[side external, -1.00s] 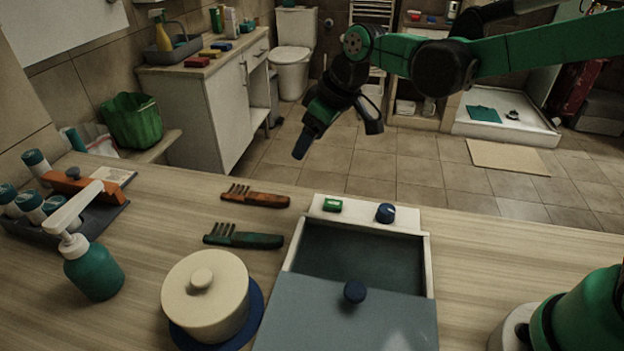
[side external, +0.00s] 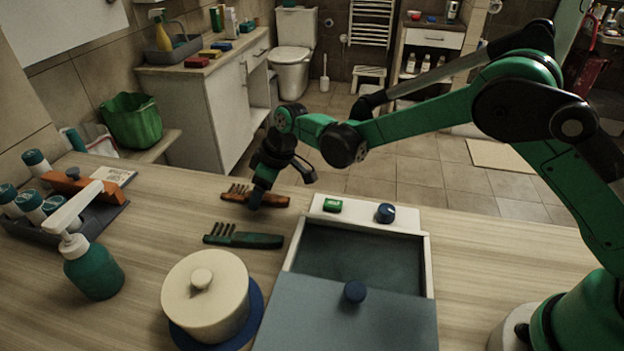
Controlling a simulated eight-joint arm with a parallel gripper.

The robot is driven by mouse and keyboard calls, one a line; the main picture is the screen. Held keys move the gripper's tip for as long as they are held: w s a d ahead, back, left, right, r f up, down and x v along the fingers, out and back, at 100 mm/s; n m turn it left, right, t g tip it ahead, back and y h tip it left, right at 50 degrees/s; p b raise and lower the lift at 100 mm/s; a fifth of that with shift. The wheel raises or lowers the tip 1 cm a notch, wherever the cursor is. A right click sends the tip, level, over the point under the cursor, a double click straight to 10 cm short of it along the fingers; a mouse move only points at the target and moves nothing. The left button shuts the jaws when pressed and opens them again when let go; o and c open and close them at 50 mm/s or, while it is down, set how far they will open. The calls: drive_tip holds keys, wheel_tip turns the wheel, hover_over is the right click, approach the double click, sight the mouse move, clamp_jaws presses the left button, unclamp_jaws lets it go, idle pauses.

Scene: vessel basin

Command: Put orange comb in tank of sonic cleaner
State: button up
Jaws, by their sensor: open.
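The orange comb (side external: 273,200) lies on the counter, teeth to the left, behind a green comb (side external: 245,239). My gripper (side external: 256,203) is open and right at the orange comb, covering part of its middle. I cannot tell whether its fingers straddle the comb or touch it. The sonic cleaner (side external: 425,262) stands to the right. Its tank (side external: 360,257) shows open at the back, and a grey-blue lid (side external: 345,320) with a blue knob covers the front part. A green switch and a blue dial sit on its back edge.
A cream lidded pot (side external: 205,300) on a blue base stands in front of the green comb. A pump bottle (side external: 93,268) and a grey tray (side external: 100,216) with several bottles are at the left.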

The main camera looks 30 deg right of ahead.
drive_tip(key=shift+f, duration=0.3)
idle(0.4)
clamp_jaws()
